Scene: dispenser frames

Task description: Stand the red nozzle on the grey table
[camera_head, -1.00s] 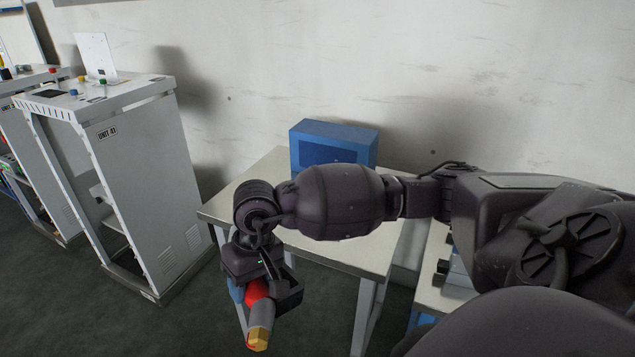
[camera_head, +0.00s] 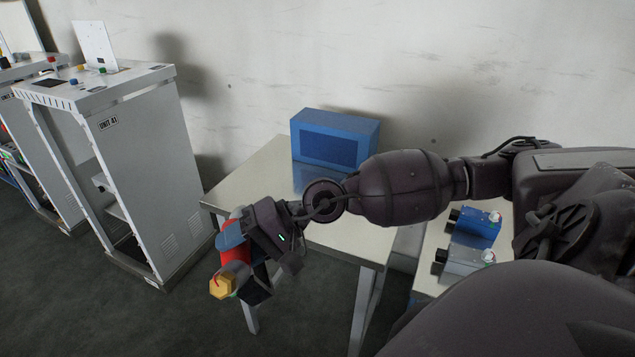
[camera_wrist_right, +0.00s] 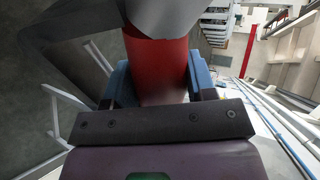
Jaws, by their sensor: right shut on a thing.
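The red nozzle (camera_head: 236,256) has a red body, a grey section and a gold hexagonal tip. It is tilted, with its gold tip toward the camera and down. My right gripper (camera_head: 247,254) is shut on its red body, with blue finger pads on either side. They are in the air by the front left corner of the grey table (camera_head: 250,185). In the right wrist view the red body (camera_wrist_right: 160,72) sits between the blue pads, with the grey section above it. My left gripper is not in view.
A blue box (camera_head: 335,140) stands at the back of the table against the wall. The tabletop's left part is bare. A white cabinet marked UNIT (camera_head: 150,150) stands to the left. Blue and grey devices (camera_head: 478,225) lie on a surface at the right.

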